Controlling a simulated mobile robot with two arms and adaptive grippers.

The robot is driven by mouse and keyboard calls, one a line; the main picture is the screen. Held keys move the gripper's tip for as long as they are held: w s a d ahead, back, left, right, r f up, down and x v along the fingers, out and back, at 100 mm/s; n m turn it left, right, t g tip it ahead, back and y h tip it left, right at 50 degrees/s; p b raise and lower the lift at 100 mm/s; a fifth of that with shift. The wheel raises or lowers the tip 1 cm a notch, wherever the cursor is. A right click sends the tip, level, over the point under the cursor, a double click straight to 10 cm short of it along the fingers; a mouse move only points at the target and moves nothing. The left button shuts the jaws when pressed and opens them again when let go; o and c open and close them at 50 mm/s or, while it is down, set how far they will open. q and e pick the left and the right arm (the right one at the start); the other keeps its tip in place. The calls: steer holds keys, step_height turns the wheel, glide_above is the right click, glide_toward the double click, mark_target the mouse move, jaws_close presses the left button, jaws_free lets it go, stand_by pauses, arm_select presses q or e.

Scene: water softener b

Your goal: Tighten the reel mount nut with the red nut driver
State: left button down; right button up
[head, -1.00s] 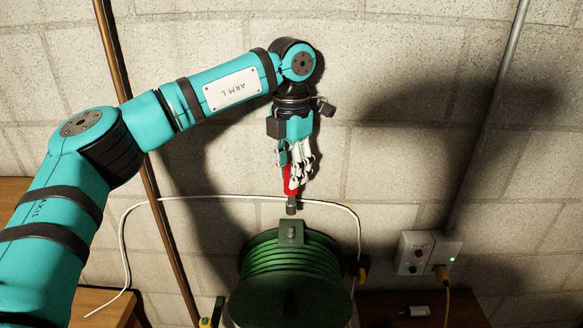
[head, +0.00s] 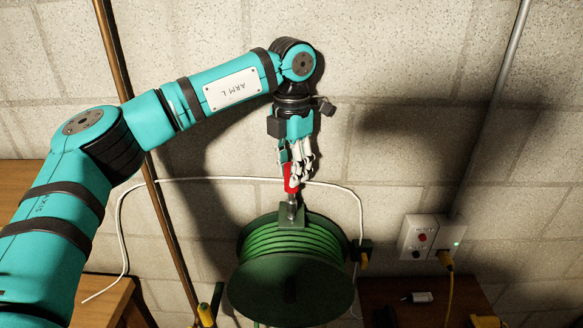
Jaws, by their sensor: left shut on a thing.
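My left gripper (head: 297,180) comes down from above, shut on the red nut driver (head: 289,175). The driver is upright with its metal socket (head: 292,211) pointing down. The socket's end meets the top of the dark green mount bracket (head: 291,217) on the hose reel (head: 290,287). The reel mount nut is hidden under or behind the socket, so I cannot tell whether the socket is fully seated on it. Green hose is wound on the reel. My right gripper is not in view.
A white cable (head: 215,179) runs along the wall behind the driver. A copper pipe (head: 155,190) stands to the left. A yellow-handled tool (head: 206,314) is at the lower left of the reel.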

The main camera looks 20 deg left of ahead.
arm_select(q)
steer(key=shift+f, duration=0.3)
steer(key=shift+f+b, duration=0.75)
steer(key=shift+f, duration=0.1)
steer(key=shift+f, duration=0.15)
